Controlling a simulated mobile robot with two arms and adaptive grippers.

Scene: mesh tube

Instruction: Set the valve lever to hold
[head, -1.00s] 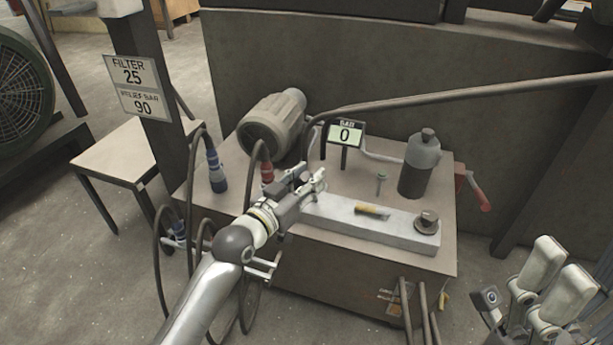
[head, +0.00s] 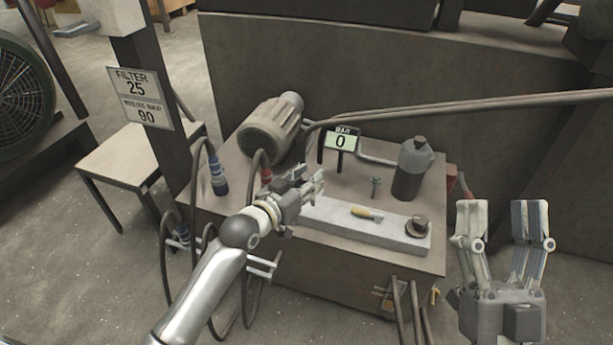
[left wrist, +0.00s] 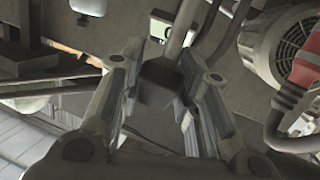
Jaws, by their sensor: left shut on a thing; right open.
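A red lever (head: 463,184) sits at the right side of the bench unit. Its lower part is hidden behind my right gripper's left finger. My right gripper (head: 502,207) is open, fingers pointing up, and overlaps the lever in the head view; I cannot tell whether they touch. My left gripper (head: 318,184) is over the left end of a long grey block (head: 340,220). In the left wrist view its fingers close around a dark-ended bar (left wrist: 160,82) with a grey shaft. The gauge display (head: 341,141) reads 0.
On the unit stand a motor (head: 272,128), a dark bottle (head: 412,170) and a small T-shaped fitting (head: 375,187). A yellow-handled tool (head: 366,213) and a dark knob (head: 417,225) are on the block. Hoses hang at the left, near a stool (head: 125,155). A long pipe crosses behind.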

